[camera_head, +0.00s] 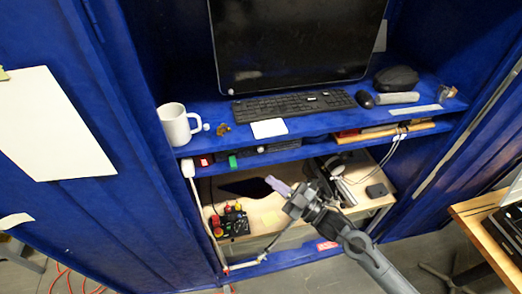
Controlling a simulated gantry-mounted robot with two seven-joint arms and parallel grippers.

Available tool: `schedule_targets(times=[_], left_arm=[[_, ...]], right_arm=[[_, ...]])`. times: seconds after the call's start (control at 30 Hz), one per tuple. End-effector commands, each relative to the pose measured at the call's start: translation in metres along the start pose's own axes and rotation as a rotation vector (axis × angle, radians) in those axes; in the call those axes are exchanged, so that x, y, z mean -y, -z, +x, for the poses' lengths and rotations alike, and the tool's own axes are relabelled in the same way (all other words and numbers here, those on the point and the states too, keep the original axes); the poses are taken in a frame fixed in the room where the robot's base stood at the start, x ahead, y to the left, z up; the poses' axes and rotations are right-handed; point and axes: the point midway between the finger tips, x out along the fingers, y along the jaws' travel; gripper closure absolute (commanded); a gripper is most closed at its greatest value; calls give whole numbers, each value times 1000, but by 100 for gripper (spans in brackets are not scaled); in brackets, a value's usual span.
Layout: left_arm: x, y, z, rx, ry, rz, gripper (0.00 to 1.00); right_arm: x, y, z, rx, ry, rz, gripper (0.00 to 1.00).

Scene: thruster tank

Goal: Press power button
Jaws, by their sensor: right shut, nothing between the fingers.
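A dark control box (232,226) with red and yellow knobs or buttons stands on the left of the wooden lower shelf. I cannot tell which part, here or elsewhere, is the power button. My right gripper (279,187) comes in from the lower right and reaches over the lower shelf, to the right of the control box and apart from it. Its fingers are shut and empty, pointing up and left. A dark flat object (245,187) lies behind the fingertips. My left gripper is not in view.
The blue cabinet's upper shelf holds a monitor (292,40), a keyboard (293,105), a mouse (365,99) and a white mug (178,125). A narrow middle shelf (290,155) sits close above my gripper.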

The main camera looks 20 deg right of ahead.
Motion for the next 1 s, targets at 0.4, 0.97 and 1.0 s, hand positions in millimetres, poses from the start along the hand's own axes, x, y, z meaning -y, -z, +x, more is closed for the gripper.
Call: schedule_targets(times=[0.4, 0.97, 1.0], left_arm=[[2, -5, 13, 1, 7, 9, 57], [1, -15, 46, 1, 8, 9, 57], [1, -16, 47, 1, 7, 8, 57]], right_arm=[[-10, -13, 14, -1, -1, -2, 100], [-40, -43, 55, 0, -1, 0, 100], [-41, -43, 57, 0, -1, 0, 100]])
